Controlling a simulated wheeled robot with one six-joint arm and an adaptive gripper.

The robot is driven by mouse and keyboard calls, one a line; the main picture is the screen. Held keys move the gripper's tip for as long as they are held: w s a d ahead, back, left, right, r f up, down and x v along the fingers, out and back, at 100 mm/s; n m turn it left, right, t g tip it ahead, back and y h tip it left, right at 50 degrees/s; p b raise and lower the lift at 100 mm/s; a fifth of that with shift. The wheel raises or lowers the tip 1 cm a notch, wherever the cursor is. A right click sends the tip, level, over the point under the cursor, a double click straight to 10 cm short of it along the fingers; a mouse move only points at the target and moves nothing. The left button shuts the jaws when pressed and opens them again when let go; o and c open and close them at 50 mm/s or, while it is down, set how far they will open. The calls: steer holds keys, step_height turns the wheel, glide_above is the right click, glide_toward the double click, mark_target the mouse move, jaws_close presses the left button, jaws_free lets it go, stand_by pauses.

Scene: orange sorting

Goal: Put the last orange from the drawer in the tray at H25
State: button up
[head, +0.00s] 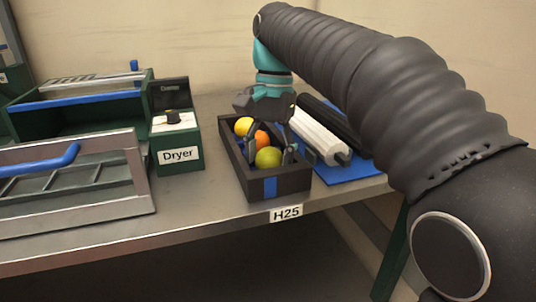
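A dark tray (291,181) with a blue patch on its front stands behind the H25 label (286,213). It holds a yellow fruit (244,126) at the back, an orange (262,140) in the middle and a yellow-green fruit (268,157) at the front. My gripper (271,153) points down into the tray. Its fingers are spread, one on each side of the fruit, with a gap wider than the orange. The gripper body hides part of the tray's back. A drawer-like metal frame with a blue handle (45,160) stands at the left; I see no orange in its visible part.
A green box labelled Dryer (180,154) with a yellow-topped knob stands left of the tray. A green case with a blue-edged front (75,103) is behind the frame. A white roller (318,138) and a blue mat (345,171) lie right of the tray. The table's front edge is close.

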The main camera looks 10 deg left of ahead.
mark_target(268, 149)
steer(key=r, duration=0.2)
steer(key=r+p, duration=0.1)
steer(key=r, duration=0.1)
steer(key=w+r, duration=0.1)
steer(key=r, duration=0.2)
steer(key=shift+w+d+r, duration=0.1)
steer(key=shift+r, duration=0.2)
steer(key=shift+d, duration=0.2)
steer(key=s+d+f+t, duration=0.2)
steer(key=s+d+f, duration=0.1)
steer(key=d, duration=0.5)
steer(key=s+d+f+t, duration=0.2)
steer(key=d+f, duration=0.1)
steer(key=d, duration=0.5)
steer(key=s+d+f+n+t, duration=0.1)
steer(key=s+d+f, duration=0.4)
steer(key=f, duration=0.3)
steer(key=s+d+f+n+t, duration=0.1)
steer(key=s+d+f+t, duration=0.1)
steer(key=s+d+f, duration=0.3)
steer(key=shift+s+d+f+n, duration=0.35)
steer(key=shift+s+f, duration=0.35)
steer(key=shift+f, duration=0.9)
